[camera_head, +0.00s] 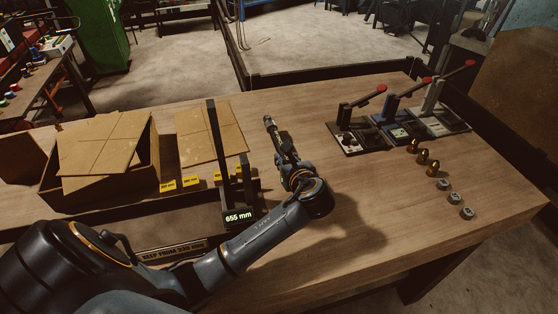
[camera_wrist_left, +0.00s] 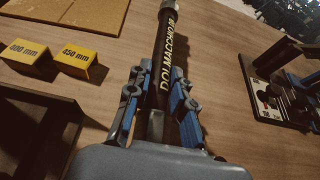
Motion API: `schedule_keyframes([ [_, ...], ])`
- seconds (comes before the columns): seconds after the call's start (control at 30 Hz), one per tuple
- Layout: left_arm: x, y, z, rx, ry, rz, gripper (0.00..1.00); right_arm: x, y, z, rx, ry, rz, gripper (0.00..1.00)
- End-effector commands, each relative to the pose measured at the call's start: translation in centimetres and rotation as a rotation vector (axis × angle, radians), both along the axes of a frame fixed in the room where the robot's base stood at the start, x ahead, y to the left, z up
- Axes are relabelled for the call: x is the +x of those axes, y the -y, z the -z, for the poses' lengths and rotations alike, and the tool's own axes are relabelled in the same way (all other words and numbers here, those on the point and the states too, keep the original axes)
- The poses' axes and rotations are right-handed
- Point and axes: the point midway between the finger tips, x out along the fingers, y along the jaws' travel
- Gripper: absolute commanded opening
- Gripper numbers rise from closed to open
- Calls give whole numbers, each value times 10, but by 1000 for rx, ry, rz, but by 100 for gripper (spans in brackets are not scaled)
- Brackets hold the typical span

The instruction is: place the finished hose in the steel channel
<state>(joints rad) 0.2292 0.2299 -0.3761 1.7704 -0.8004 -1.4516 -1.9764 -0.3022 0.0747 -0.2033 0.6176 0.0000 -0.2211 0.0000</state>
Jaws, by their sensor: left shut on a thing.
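My left gripper (camera_head: 284,150) reaches over the wooden table from the left and is shut on a black hose (camera_head: 271,129). The hose points away from me toward the back of the table. In the left wrist view, the hose (camera_wrist_left: 166,50) has yellow lettering along its side and a grey end at the top. It runs between the two blue-padded fingers of the left gripper (camera_wrist_left: 155,95). Its near part is hidden by the gripper. I cannot make out the steel channel with certainty. My right gripper is not in view.
A dark upright frame with a "655 mm" display (camera_head: 239,217) stands just left of my gripper. Yellow length blocks (camera_head: 168,184) and cardboard boxes (camera_head: 105,150) are further left. Lever presses (camera_head: 358,136), brass fittings (camera_head: 421,157) and grey fittings (camera_head: 455,198) are right. Front-right table is clear.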

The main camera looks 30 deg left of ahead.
Motion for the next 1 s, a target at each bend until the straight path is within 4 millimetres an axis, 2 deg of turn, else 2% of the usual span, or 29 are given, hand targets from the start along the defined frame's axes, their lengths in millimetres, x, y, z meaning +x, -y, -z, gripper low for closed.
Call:
schedule_keyframes([
  [0.1,0,0,7,3,3,1,0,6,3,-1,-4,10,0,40],
  [0.33,0,0,36,3,2,1,0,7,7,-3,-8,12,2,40],
  [0.7,0,0,40,2,3,3,0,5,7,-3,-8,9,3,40],
  [0.73,0,0,42,1,1,3,26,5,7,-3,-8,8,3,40],
  [0.8,0,0,42,1,1,3,40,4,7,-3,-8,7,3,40],
  [0.83,0,0,42,1,1,3,45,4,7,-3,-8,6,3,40],
  [1.0,0,0,42,1,1,2,45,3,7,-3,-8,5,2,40],
])
